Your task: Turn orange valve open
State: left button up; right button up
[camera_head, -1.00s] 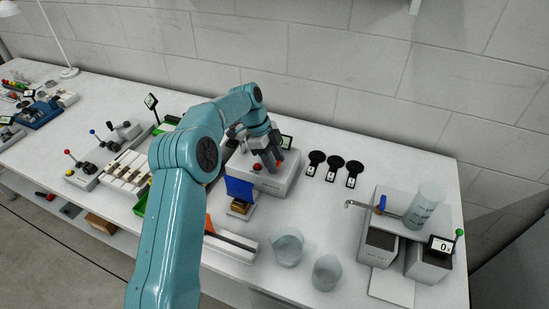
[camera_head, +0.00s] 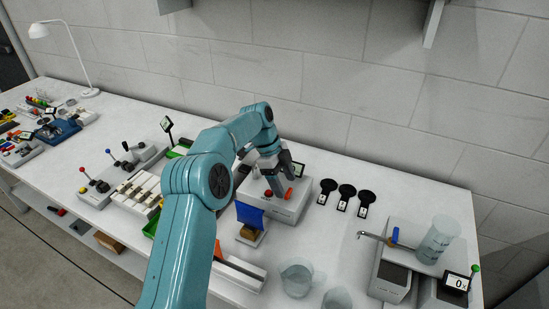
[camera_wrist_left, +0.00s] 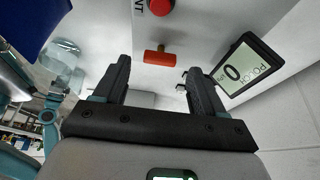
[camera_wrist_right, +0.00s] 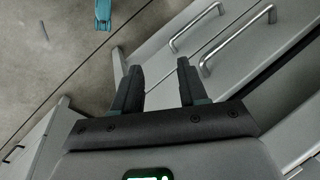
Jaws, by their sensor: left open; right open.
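The orange valve handle (camera_head: 289,194) stands on top of a light grey box (camera_head: 290,209) on the bench, beside a red button (camera_head: 268,193). In the left wrist view, the orange valve handle (camera_wrist_left: 159,57) is a short bar lying crosswise, beyond and between the fingertips. My left gripper (camera_head: 281,176) is open above the box and apart from the handle; its fingers show in the left wrist view (camera_wrist_left: 158,75). My right gripper (camera_wrist_right: 158,75) is open and empty, seen only in the right wrist view, away from the valve.
A small display (camera_wrist_left: 242,70) stands close to the left gripper's fingers. A blue panel (camera_head: 249,215) stands in front of the box. Black round pads (camera_head: 346,190) and glass beakers (camera_head: 296,277) are to the right. Drawer handles (camera_wrist_right: 236,40) face the right gripper.

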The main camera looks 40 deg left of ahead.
pick_arm(q)
jog(key=p+v, duration=0.7)
jog(key=v, duration=0.7)
jog(key=shift+r, duration=0.1)
jog(key=shift+s, duration=0.1)
